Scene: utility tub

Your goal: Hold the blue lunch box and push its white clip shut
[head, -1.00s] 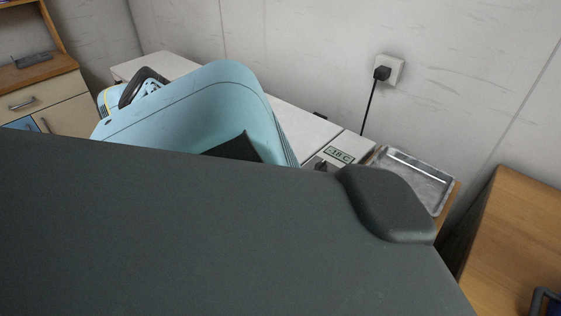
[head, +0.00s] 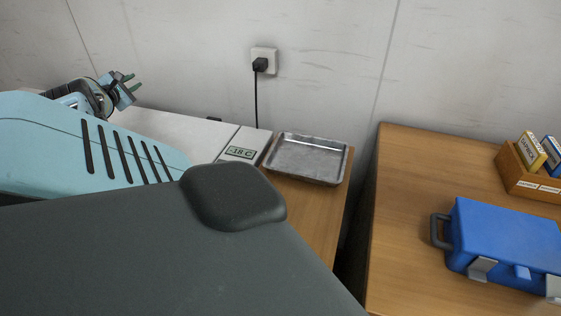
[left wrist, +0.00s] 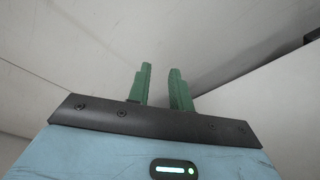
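The blue lunch box (head: 505,238) lies on the wooden table at the right of the head view. It has a grey handle on its left side. My left gripper (head: 133,81) is at the upper left of the head view, far from the box, in front of the wall. In the left wrist view its two green fingers (left wrist: 162,88) stand apart with nothing between them.
A metal tray (head: 308,159) sits on a wooden surface at the middle. A white freezer top (head: 185,132) is left of it. A wooden holder with small boxes (head: 527,180) stands behind the lunch box. The wooden table (head: 415,180) is bare left of the box. A gap separates the surfaces.

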